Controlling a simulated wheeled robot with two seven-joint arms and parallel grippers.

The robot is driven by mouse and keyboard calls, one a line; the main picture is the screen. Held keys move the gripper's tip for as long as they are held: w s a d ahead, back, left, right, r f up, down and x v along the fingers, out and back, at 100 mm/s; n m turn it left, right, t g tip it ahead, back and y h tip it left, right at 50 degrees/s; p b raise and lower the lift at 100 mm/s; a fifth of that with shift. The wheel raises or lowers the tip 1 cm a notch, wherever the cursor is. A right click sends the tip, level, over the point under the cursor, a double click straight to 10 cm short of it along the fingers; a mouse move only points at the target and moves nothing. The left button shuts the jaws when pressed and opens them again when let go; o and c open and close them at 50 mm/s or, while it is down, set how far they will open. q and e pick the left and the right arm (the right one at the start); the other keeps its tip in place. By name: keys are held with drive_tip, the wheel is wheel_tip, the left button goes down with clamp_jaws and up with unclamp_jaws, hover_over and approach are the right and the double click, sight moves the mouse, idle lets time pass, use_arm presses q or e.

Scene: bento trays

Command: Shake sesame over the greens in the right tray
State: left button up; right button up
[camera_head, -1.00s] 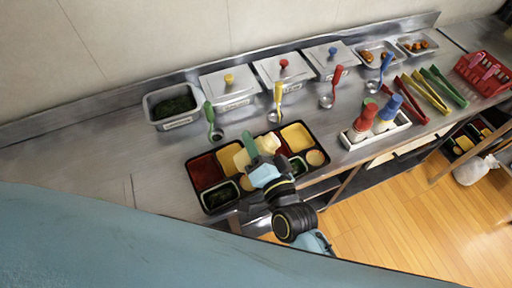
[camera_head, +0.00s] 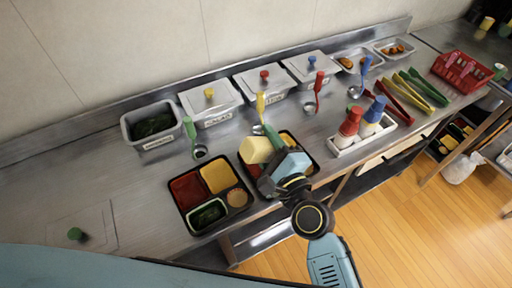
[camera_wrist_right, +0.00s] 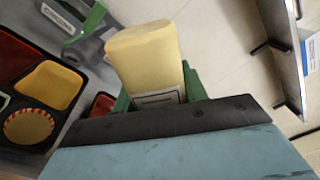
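My right gripper (camera_head: 273,150) is over the right tray (camera_head: 318,168), its green fingers shut on a pale yellow shaker (camera_head: 256,149). The shaker also shows in the right wrist view (camera_wrist_right: 145,60), with a small label near the fingers. Its broad, rounded end points away from the gripper; I cannot tell where its holes are. The gripper and shaker hide much of the right tray, and its greens cannot be made out. The left tray (camera_head: 188,229) lies beside it, with a small dish of greens (camera_head: 207,215). My left gripper is out of view.
A white caddy (camera_head: 345,152) with red-topped (camera_head: 351,121) and blue-topped (camera_head: 375,110) shakers stands to the right. Lidded pans and an open pan of greens (camera_head: 153,125) line the back, with ladles in front. The counter at left is mostly clear.

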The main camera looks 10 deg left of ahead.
drive_tip(key=m, duration=0.2)
drive_tip(key=f+m, duration=0.1)
drive_tip(key=w+d+f+m, duration=0.1)
drive_tip(key=m, duration=0.1)
drive_tip(key=shift+d+f+m, duration=0.1)
drive_tip(key=shift+m, duration=0.2)
drive_tip(key=shift+f+b, duration=1.45)
drive_tip(key=shift+f, duration=0.05)
drive_tip(key=shift+s+d, duration=0.1)
wheel_tip(320, 180, down, 4)
drive_tip(key=b, duration=0.3)
drive_tip(key=shift+r, duration=0.2)
drive_tip(key=shift+r, duration=0.1)
wheel_tip(320, 180, up, 3)
drive_tip(key=p, duration=0.3)
drive_tip(key=shift+r, duration=0.2)
drive_tip(key=shift+f+b, duration=1.45)
drive_tip(key=shift+f, duration=0.3)
